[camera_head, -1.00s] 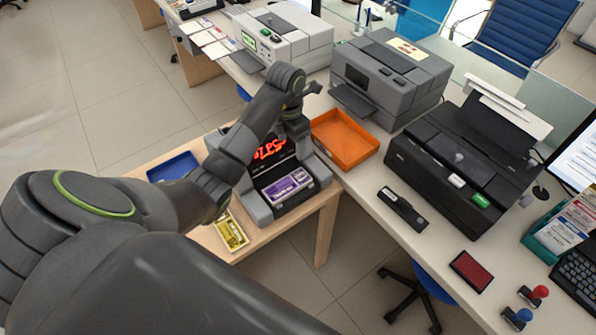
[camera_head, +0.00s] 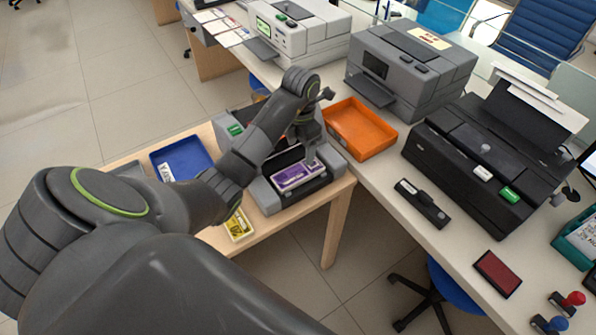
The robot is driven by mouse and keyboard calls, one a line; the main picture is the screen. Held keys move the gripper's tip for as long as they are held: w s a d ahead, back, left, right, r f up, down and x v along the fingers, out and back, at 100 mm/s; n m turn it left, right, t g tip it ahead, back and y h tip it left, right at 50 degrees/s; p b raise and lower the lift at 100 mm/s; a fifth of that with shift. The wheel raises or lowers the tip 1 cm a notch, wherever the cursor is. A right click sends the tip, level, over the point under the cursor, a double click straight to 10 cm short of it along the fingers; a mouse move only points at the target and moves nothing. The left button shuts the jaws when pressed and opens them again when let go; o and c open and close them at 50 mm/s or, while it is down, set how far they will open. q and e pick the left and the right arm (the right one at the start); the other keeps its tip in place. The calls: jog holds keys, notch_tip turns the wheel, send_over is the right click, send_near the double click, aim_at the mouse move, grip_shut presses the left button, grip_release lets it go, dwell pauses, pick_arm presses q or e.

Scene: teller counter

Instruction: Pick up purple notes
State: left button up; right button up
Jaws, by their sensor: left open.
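The purple notes (camera_head: 292,178) lie in the front tray of a grey note-counting machine (camera_head: 268,198) on the low wooden table. My left gripper (camera_head: 311,160) is open and points down at the right end of the notes, very close to them. I cannot tell whether its fingers touch or straddle the notes. My left arm covers part of the machine, including its display. My right gripper is out of view.
A blue tray (camera_head: 187,151) and yellow notes (camera_head: 238,225) lie on the wooden table (camera_head: 338,198). On the counter, an orange tray (camera_head: 361,128) is beside the machine, with a grey printer (camera_head: 415,72) and black printer (camera_head: 490,150) further right.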

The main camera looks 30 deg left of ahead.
aim_at(300, 171)
pick_arm(q)
notch_tip(300, 171, down, 3)
jog(key=shift+f+b, duration=0.2)
jog(key=shift+b, duration=1.05)
jog(key=f+b, duration=0.4)
jog(key=f, duration=0.1)
jog(key=shift+s+d+f, duration=0.1)
jog(key=shift+s, duration=0.15)
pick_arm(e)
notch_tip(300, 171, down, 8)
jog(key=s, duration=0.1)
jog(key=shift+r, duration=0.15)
pick_arm(q)
jog(key=c, duration=0.9)
jog(key=shift+o, duration=0.2)
